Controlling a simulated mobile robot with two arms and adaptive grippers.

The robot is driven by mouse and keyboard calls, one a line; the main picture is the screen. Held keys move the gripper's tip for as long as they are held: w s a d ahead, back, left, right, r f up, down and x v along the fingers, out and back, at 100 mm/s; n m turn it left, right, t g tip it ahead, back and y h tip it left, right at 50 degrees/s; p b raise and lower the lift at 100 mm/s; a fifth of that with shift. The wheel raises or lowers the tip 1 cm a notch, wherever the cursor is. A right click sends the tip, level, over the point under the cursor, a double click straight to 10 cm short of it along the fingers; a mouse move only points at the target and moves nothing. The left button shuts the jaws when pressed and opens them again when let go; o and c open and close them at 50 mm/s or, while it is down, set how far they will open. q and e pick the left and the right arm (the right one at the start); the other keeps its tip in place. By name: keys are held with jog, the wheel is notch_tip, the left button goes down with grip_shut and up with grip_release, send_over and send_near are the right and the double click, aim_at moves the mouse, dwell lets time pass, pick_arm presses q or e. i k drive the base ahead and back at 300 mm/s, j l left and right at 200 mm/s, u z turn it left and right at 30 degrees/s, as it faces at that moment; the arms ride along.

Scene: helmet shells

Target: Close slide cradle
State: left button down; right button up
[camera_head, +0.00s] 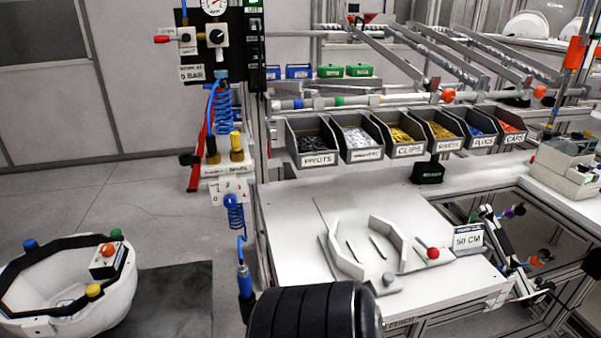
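The slide cradle (394,238) is a pale fixture with angled walls on the white worktable, right of the picture's middle. Its walls stand around an open space with two dark slots in the base. A red ball knob (433,253) on a short rod is at its right side. A gap shows between the cradle walls at the front, near a small grey round knob (388,279). I cannot tell how far the slide is from its end. Neither of my grippers can be made out. A black ribbed cylinder covers the bottom middle, in front of the table's near edge.
Labelled grey bins (363,139) with small parts line the table's back. A "50 CM" sign (468,238) stands right of the cradle. A blue coiled hose (236,212) hangs at the table's left. A white black-rimmed tub (112,300) is at lower left. The table around the cradle is mostly clear.

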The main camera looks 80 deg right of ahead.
aim_at(374, 254)
jog(key=z, duration=3.15)
jog(key=k+z, duration=0.3)
jog(key=i+l, duration=0.05)
jog(key=i, duration=0.05)
